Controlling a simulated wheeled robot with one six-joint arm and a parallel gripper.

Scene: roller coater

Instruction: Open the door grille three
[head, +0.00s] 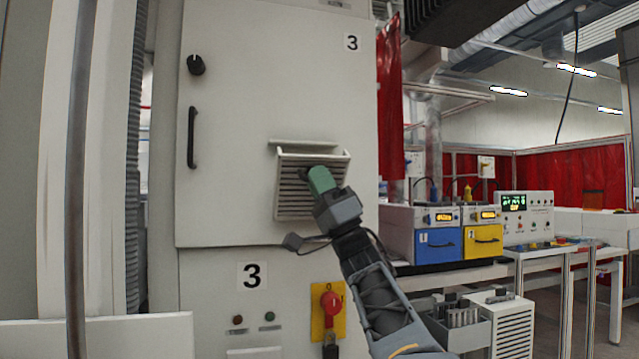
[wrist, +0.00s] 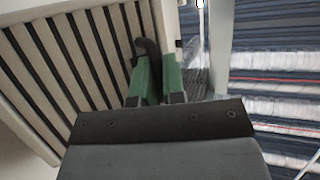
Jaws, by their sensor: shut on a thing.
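The door grille three (head: 290,198) is a white slatted panel on the cabinet door marked 3. Its top edge stands out from the door, with side walls showing, so it is tilted partly open. In the wrist view the grille's slats (wrist: 75,55) fill the left side. My gripper (head: 318,178) has green fingers at the grille's upper right part. In the wrist view my gripper (wrist: 158,68) is shut on a dark curved handle at the grille's edge. The fingers hide part of the handle.
The door has a black knob (head: 196,64) and a black handle (head: 192,137) at left. Below is a red switch on a yellow plate (head: 328,312). A bench with blue (head: 437,245) and yellow (head: 483,241) units stands at right.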

